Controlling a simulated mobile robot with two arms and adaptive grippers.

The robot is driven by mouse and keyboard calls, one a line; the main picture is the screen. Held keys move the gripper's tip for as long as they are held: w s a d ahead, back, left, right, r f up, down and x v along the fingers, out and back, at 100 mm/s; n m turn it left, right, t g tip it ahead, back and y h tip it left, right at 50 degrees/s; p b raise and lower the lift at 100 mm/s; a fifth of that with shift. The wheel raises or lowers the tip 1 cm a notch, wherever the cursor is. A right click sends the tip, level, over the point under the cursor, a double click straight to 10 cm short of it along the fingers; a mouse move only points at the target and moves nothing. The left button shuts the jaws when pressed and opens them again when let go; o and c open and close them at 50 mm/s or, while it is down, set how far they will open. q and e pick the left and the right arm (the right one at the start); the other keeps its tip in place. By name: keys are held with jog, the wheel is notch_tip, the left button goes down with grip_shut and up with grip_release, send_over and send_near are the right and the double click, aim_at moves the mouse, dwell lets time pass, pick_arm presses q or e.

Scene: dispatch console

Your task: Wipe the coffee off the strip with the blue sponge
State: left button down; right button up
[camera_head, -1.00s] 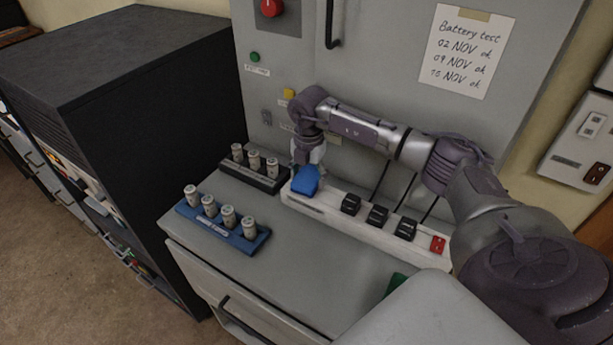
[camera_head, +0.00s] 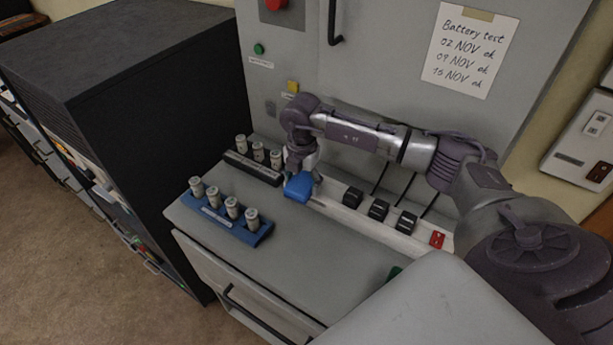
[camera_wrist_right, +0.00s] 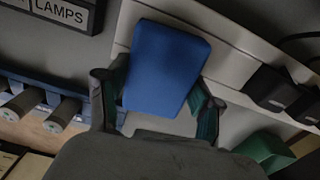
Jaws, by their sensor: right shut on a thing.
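My right gripper (camera_head: 302,182) is shut on the blue sponge (camera_head: 298,188), over the left end of the white power strip (camera_head: 331,205) and its near edge. In the right wrist view the sponge (camera_wrist_right: 166,68) sits between the two fingers (camera_wrist_right: 158,105), with the strip (camera_wrist_right: 228,45) behind it. I cannot tell whether the sponge touches the strip. Several black plugs (camera_head: 379,210) and a red switch (camera_head: 437,240) are on the strip's right part. I see no coffee on the visible part of the strip. My left gripper is not in view.
A blue rack (camera_head: 228,228) with several cylinders stands at the front left. A black rack (camera_head: 251,168) with cylinders stands close left of the sponge. A green thing (camera_head: 395,272) lies near the front right. The grey counter (camera_head: 300,262) in front of the strip is clear.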

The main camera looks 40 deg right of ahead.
jog(key=shift+s+a+f, duration=0.3)
jog(key=shift+a+f, duration=0.05)
jog(key=shift+f, duration=0.05)
jog(key=shift+w+r+p, duration=0.1)
jog(key=shift+r+p, duration=0.35)
jog(key=shift+r, duration=0.1)
jog(key=shift+w+d+r+p, duration=0.1)
jog(key=shift+r+p, duration=0.75)
jog(key=shift+r, duration=0.5)
jog(key=shift+w+d+r+p, duration=0.1)
jog(key=shift+r+p, duration=0.7)
jog(key=shift+r, duration=0.5)
jog(key=shift+r+p, duration=1)
jog(key=shift+r, duration=0.55)
